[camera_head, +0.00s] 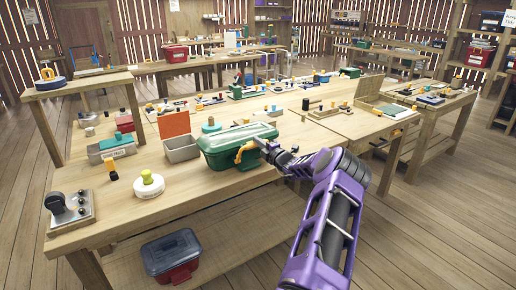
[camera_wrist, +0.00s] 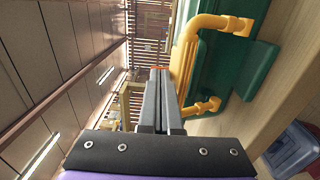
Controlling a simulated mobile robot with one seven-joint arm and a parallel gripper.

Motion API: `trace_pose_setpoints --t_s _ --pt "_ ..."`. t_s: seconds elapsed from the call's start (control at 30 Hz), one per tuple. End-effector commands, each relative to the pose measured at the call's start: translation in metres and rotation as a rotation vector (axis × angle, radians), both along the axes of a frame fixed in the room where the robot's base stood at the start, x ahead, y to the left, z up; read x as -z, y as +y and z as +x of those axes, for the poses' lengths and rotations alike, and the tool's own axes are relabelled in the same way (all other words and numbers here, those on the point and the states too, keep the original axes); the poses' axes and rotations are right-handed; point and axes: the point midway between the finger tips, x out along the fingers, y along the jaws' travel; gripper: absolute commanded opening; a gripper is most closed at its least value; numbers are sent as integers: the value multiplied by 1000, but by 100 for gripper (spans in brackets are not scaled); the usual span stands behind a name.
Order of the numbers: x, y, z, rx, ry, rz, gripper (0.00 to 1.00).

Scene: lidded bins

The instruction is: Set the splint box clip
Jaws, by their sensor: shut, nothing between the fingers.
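A green box (camera_head: 225,156) with a lighter green lid (camera_head: 236,137) stands on the near workbench; the lid looks down. A yellow bar-shaped clip (camera_head: 246,151) is on the box's side facing my arm. In the wrist view the clip (camera_wrist: 187,50) stands out from the green wall (camera_wrist: 222,72), with a lower foot beside my fingers. My gripper (camera_head: 261,143) is at the clip's end of the box. In the wrist view my gripper (camera_wrist: 160,74) is shut and empty, its fingertips just left of the clip. I cannot tell whether they touch it.
An open grey bin (camera_head: 182,152) with an orange lid (camera_head: 174,123) stands left of the green box. A dark-lidded red bin (camera_head: 172,254) is below the bench. Floor at right is clear.

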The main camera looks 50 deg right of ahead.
Motion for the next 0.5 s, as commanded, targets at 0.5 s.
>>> trace_pose_setpoints --t_s 0.5 --pt "-5 -3 8 0 1 0 0"
